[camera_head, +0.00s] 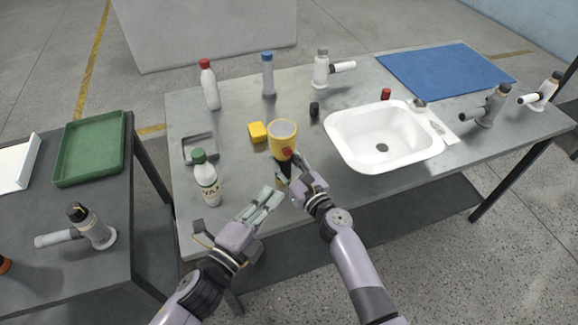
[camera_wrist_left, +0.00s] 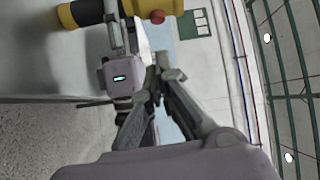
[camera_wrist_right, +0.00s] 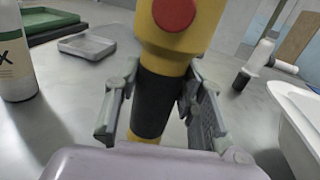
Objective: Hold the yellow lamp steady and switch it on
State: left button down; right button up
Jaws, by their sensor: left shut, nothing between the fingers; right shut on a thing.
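The yellow lamp (camera_head: 282,131) is upright near the front edge of the grey table, its wide head up. In the right wrist view the lamp (camera_wrist_right: 183,48) has a red button (camera_wrist_right: 174,12) on its head and a black grip (camera_wrist_right: 158,103). My right gripper (camera_wrist_right: 158,95) is shut around the black grip. My left gripper (camera_head: 274,193) is shut and empty, in front and to the left of the lamp, below the button's height. In the left wrist view the lamp (camera_wrist_left: 88,12) is at the top left, apart from my left fingertips (camera_wrist_left: 160,62). Whether the lamp is lit is unclear.
A green-capped bottle (camera_head: 206,181) stands left of my left gripper. A yellow block (camera_head: 257,132), a grey tray (camera_head: 186,149) and a small black item (camera_head: 314,109) are nearby. A white sink (camera_head: 345,151) lies to the right. Other bottles stand at the back.

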aim_at(287, 151)
pick_arm(q)
jog(key=shift+w+a+f+m, duration=0.1)
jog(key=shift+w+a+m, duration=0.05)
jog(key=shift+a+m, duration=0.25)
jog(key=x, duration=1)
jog(key=shift+w+a, duration=0.1)
jog(key=shift+w, duration=0.05)
jog(key=shift+w+a, duration=0.3)
jog(key=shift+w, duration=0.55)
jog(key=shift+s, duration=0.1)
pick_arm(e)
jog(key=shift+s, duration=0.1)
